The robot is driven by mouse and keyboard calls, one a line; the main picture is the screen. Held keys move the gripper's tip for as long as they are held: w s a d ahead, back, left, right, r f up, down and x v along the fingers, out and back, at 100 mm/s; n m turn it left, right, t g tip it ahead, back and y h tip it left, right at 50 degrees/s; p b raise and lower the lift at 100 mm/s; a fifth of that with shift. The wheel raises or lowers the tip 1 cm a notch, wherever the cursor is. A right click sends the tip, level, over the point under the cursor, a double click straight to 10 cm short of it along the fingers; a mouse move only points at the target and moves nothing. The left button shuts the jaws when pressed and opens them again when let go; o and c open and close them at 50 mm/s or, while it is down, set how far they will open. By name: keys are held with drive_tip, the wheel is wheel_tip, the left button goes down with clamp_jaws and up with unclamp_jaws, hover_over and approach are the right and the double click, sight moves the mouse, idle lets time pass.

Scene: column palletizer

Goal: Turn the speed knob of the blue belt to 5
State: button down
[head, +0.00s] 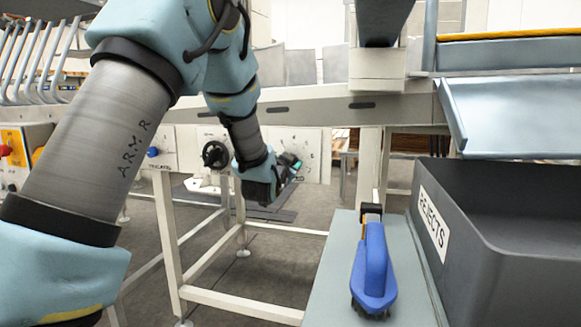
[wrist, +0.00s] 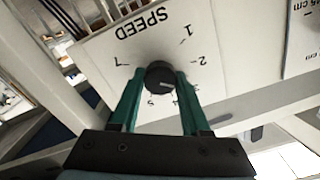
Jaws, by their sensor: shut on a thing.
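The speed knob (wrist: 160,77) is round and black, on a white panel (wrist: 100,50) marked SPEED, which appears upside down in the wrist view. Numbers ring it: 1 and 2 on one side, 5 near the lower left, 7 at the left. A pale mark on the knob seems to face lower right, near 3, but is too small to read surely. My gripper (wrist: 158,92) is shut on the knob, with a green finger at each side. In the head view my gripper (head: 288,168) is at the front panel under the conveyor, and the held knob is hidden.
A black handwheel-like knob (head: 214,154) and a blue button (head: 152,152) are on the frame left of my gripper. A blue-handled brush (head: 375,265) lies on a grey bench (head: 330,290) beside the dark REJECTS bin (head: 480,240). Frame legs (head: 168,235) stand below.

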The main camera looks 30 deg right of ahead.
drive_tip(key=m+b, duration=0.1)
drive_tip(key=m, duration=0.4)
drive_tip(key=shift+m+b, duration=0.3)
idle(0.4)
drive_tip(key=shift+c, duration=1.9)
unclamp_jaws()
drive_tip(key=shift+s, duration=0.1)
drive_tip(key=v, duration=1)
drive_tip(key=shift+s+a, duration=0.25)
drive_tip(key=shift+s, duration=0.05)
